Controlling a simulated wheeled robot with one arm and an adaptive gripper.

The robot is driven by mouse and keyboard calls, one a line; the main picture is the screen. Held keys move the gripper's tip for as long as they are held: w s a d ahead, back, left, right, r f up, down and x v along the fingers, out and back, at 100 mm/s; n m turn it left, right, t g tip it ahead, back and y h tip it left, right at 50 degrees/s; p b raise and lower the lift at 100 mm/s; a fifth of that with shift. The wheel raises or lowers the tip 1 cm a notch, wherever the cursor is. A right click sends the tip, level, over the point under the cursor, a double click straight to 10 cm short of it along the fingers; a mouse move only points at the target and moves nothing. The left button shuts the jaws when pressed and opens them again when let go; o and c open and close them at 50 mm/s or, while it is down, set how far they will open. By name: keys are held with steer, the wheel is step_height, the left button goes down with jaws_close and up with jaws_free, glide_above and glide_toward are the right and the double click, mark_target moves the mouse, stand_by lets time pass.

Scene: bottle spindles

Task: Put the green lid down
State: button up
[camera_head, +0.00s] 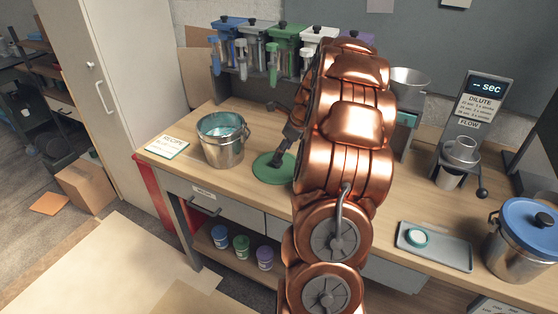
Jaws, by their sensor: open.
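The green lid (266,171) is a flat round disc lying on the wooden bench top, right of the metal bucket. My gripper (278,160) is dark and points down at the lid, its tips at or just above the lid's upper surface. It is open; whether the tips touch the lid cannot be told. My copper arm hides the lid's right edge and the bench behind it.
The open metal bucket (222,140) holds pale blue contents. A recipe card (167,147) lies left of it. Colored dispensers (284,45) line the back. At right are a grey tray (435,246), a blue-lidded pot (520,243) and a dilute station (461,155).

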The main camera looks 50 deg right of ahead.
steer(key=b+v, duration=0.1)
steer(key=v, duration=0.5)
steer(key=shift+r, duration=0.45)
steer(key=s+a+n+g, duration=0.25)
steer(key=a+n, duration=0.55)
steer(key=a, duration=0.6)
steer(key=s+a+n+g, duration=0.1)
steer(key=s+a+n, duration=0.2)
steer(key=a+n, duration=0.75)
steer(key=s+a+f+n+g, duration=0.1)
steer(key=s+a+n, duration=0.6)
steer(key=s, duration=0.3)
steer(key=s+a+f+n+g+h, duration=0.1)
steer(key=s+a+f+n, duration=0.1)
steer(key=s+a+n, duration=0.5)
steer(key=s, duration=0.3)
steer(key=shift+a+f+g, duration=0.2)
steer(key=shift+a+g, duration=0.05)
steer(key=shift+g, duration=0.1)
steer(key=shift+c, duration=0.3)
